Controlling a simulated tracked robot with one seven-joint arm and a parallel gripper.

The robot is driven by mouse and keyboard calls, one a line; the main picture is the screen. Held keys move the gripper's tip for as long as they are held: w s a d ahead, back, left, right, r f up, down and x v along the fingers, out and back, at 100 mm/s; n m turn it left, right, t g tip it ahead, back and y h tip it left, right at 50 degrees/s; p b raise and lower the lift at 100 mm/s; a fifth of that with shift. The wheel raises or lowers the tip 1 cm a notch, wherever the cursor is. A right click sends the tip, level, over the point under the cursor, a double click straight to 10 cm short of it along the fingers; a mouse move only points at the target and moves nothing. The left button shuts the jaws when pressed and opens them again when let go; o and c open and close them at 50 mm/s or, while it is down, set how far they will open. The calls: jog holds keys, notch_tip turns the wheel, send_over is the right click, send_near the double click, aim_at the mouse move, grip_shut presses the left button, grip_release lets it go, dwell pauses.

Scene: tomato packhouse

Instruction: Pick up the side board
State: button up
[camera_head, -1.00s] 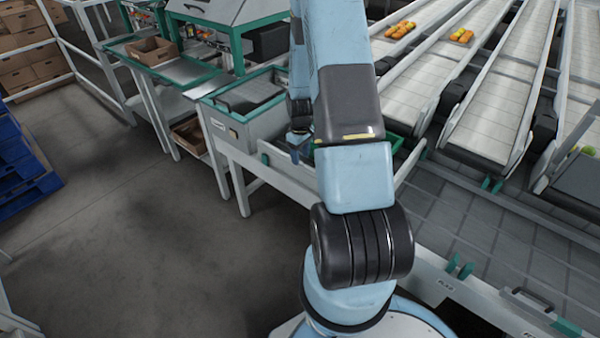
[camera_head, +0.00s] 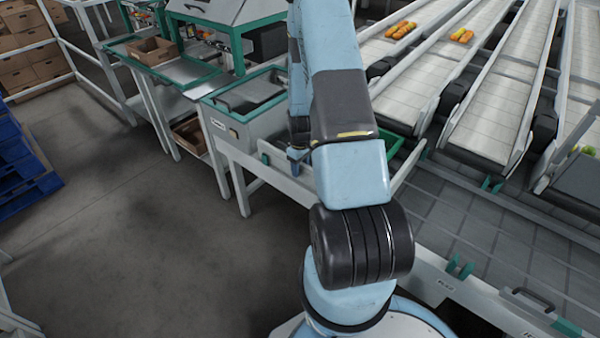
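A pale board (camera_head: 292,182) with a teal clip near its left end stands along the edge of the grey line, below and behind my arm. It may be the side board; I cannot tell for sure. My gripper (camera_head: 296,164) points down close above this board, just left of my large blue arm link. The gripper is small and dark in the head view and partly hidden by the arm. I cannot see its finger gap, nor whether it touches the board. The board's right part is hidden behind my arm.
A green-rimmed bin (camera_head: 398,146) is partly hidden behind my arm. Sloping conveyors (camera_head: 505,95) carry orange tomato packs (camera_head: 400,30) at the right. The floor at left is clear, beside blue pallets (camera_head: 22,170).

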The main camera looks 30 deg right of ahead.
grip_shut()
jog(key=shift+r, duration=0.1)
dwell(0.5)
notch_tip(320, 180, up, 18)
jog(key=shift+r, duration=0.15)
dwell(1.7)
